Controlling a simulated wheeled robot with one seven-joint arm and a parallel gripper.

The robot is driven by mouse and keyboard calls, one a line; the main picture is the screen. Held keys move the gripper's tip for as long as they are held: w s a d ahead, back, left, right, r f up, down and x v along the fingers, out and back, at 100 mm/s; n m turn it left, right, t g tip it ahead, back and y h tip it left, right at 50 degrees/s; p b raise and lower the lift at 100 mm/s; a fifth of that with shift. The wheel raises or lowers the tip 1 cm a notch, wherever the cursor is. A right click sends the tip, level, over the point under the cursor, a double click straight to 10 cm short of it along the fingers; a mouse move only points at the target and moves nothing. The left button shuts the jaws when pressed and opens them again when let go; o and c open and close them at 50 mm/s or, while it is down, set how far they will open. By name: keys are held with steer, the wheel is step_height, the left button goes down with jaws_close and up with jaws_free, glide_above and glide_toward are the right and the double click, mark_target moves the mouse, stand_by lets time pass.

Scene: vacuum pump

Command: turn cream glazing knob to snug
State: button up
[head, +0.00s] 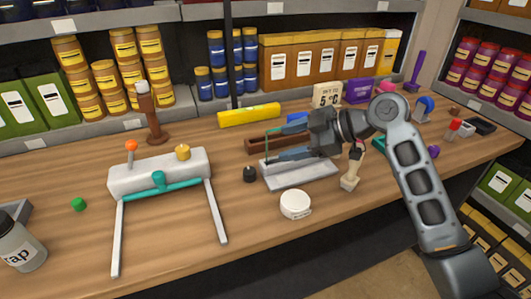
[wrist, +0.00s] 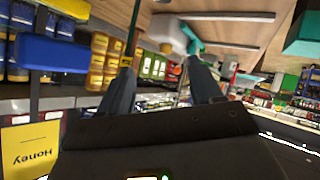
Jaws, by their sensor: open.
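A pale grey frame-like device (head: 160,172) with a teal bar and two white legs stands on the bench at left. It has a golden-yellow knob (head: 183,152) and an orange-topped knob (head: 131,148). I cannot tell which part is the cream glazing knob; no knob looks clearly cream. My gripper (head: 277,143) is open and empty, well right of the device, fingers pointing left towards it. In the wrist view the device body (wrist: 166,33) appears tilted beyond the two spread fingers (wrist: 160,66).
A grey tray (head: 300,174) and brown block lie below my gripper. A white round tub (head: 295,205), a small black knob-like piece (head: 250,174) and a cream upright item (head: 350,180) stand nearby. A yellow bar (head: 249,115) lies behind. The bench's front middle is clear.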

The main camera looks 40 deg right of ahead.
steer(key=w+a+f+m+t, duration=0.1)
steer(key=a+m+t, duration=0.1)
steer(key=a, duration=0.4)
steer(key=shift+a+m, duration=0.4)
steer(key=shift+m, duration=0.2)
steer(key=shift+a, duration=0.1)
